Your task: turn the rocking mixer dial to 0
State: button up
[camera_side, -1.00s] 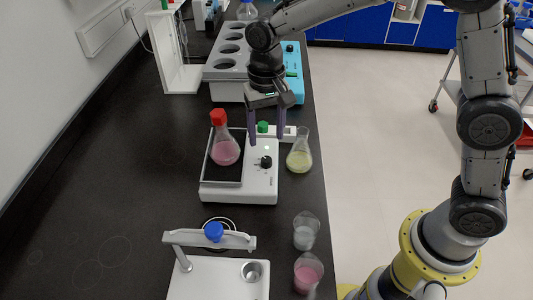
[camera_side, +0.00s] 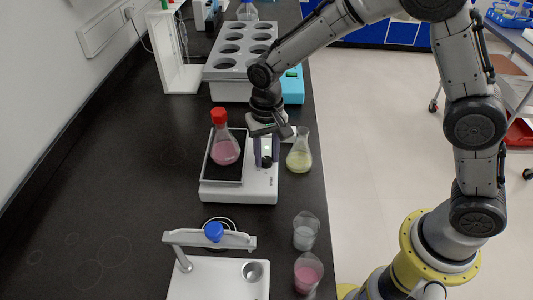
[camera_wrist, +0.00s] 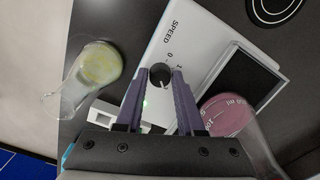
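The rocking mixer (camera_side: 240,194) is a white box with a black tray, standing on the black bench. Its small black dial (camera_wrist: 159,75) shows in the wrist view, with "SPEED", "0" and "1" printed near it. A thin pale pointer mark shows on the dial, but its exact setting is hard to read. My gripper (camera_side: 265,163) points down over the dial. Its two purple fingers (camera_wrist: 159,78) are apart, one on each side of the dial, with a small gap visible on both sides. In the side view the fingers partly hide the dial (camera_side: 266,162).
A red-capped flask of pink liquid (camera_side: 225,151) stands on the mixer's tray. A conical flask of yellow liquid (camera_side: 299,158) stands close to the mixer's right. A grey rack (camera_side: 228,88) is behind. Two beakers (camera_side: 306,236) (camera_side: 308,275) stand in front at right.

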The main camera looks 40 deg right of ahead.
grip_shut()
jog(key=shift+n, duration=0.4)
jog(key=n, duration=0.5)
jog(key=shift+r+n, duration=0.1)
jog(key=shift+n, duration=0.2)
jog(key=n, duration=1.3)
jog(key=shift+n, duration=0.3)
jog(key=n, duration=0.7)
jog(key=shift+w, duration=0.1)
